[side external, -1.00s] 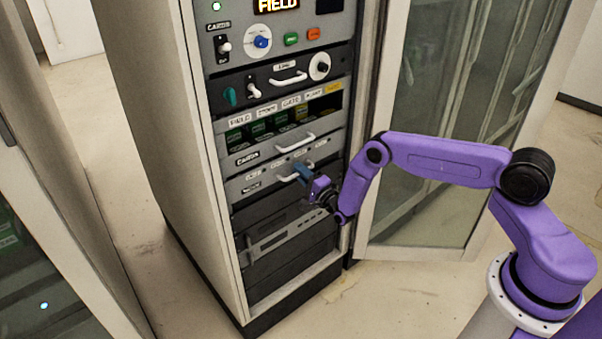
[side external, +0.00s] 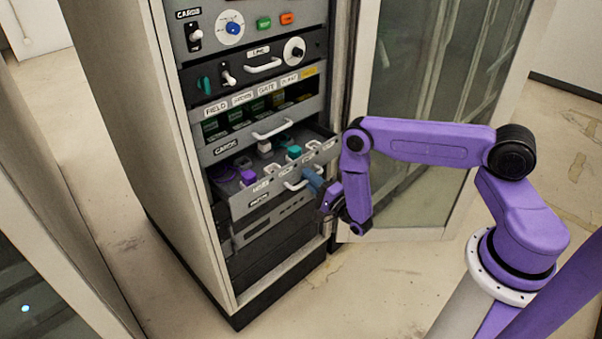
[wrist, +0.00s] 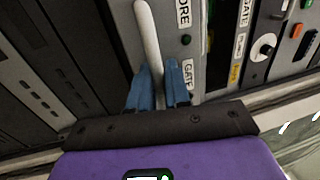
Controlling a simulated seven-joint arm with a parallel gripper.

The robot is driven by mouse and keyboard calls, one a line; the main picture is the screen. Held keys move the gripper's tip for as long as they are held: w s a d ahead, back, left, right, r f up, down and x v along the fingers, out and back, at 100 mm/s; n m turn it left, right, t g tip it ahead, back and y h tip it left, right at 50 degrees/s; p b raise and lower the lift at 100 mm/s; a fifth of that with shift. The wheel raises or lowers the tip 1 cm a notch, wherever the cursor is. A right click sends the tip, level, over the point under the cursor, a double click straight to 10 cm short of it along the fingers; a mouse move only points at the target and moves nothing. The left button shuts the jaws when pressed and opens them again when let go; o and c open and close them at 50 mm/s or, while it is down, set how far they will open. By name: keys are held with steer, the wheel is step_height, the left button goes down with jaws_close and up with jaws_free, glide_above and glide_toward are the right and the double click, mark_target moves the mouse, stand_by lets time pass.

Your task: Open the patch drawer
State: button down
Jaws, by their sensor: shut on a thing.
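The patch drawer (side external: 240,206) is a grey, labelled drawer low in the rack, and it stands pulled out with its inside showing. Its white bar handle (side external: 293,186) is on the front panel. My gripper (side external: 312,180) has its blue fingers at this handle and is shut on it. In the wrist view the white handle (wrist: 147,35) runs down between the blue fingertips of my gripper (wrist: 158,80). The arm partly hides the drawer's right end in the side view.
Inside the drawer are a purple plug (side external: 249,177), a teal plug (side external: 294,152) and a pale one (side external: 265,149). The cards drawer (side external: 226,148) with its own white handle sits just above. An open glass door (side external: 420,130) stands right of the rack, behind my arm.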

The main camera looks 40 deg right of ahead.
steer(key=shift+s, duration=0.55)
steer(key=c, duration=1.3)
jaws_free()
steer(key=shift+c, duration=0.2)
